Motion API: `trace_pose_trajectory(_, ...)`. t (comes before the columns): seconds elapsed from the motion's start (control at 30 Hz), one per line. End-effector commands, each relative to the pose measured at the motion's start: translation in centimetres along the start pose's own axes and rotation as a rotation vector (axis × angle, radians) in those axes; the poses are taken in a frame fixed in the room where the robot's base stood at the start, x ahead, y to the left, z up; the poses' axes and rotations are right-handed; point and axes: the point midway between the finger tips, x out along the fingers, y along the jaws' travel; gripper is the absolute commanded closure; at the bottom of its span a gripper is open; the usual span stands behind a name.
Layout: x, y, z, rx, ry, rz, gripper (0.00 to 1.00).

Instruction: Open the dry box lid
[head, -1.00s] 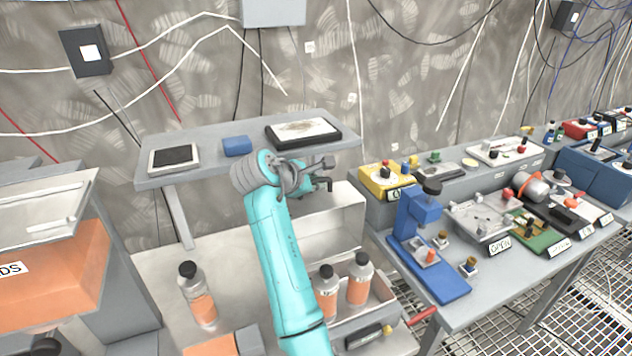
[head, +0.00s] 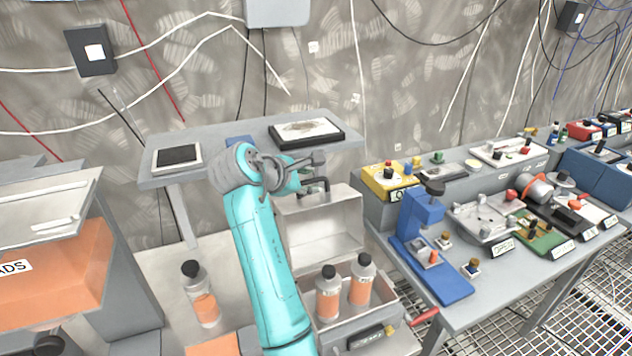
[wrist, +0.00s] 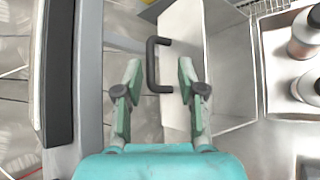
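The dry box (head: 398,312) is a grey metal box holding bottles. Its lid (head: 325,232) stands raised at the back of the box, and its pale panel also shows in the wrist view (wrist: 182,112). A black handle (head: 318,186) is fixed to the lid near its upper edge. In the wrist view the handle (wrist: 151,65) is in line with the gap between the fingers and not clamped. My gripper (wrist: 159,72) is open, with a wide gap between its green fingers. In the head view my arm hides part of the box and lid.
Two orange-labelled bottles (head: 329,295) stand in the box, and another bottle (head: 200,296) stands to its left. A grey shelf (head: 210,166) with tablet-like items is behind my wrist. A crowded workbench (head: 470,292) lies to the right.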

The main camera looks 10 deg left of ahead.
Motion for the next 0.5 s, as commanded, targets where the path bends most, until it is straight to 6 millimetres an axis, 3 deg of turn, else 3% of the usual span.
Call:
trace_pose_trajectory(0.2,-4.0,0.0,0.0,0.001,0.001,0.001,0.61)
trace_pose_trajectory(0.5,-6.2,0.0,0.0,0.001,-0.001,0.0,0.61)
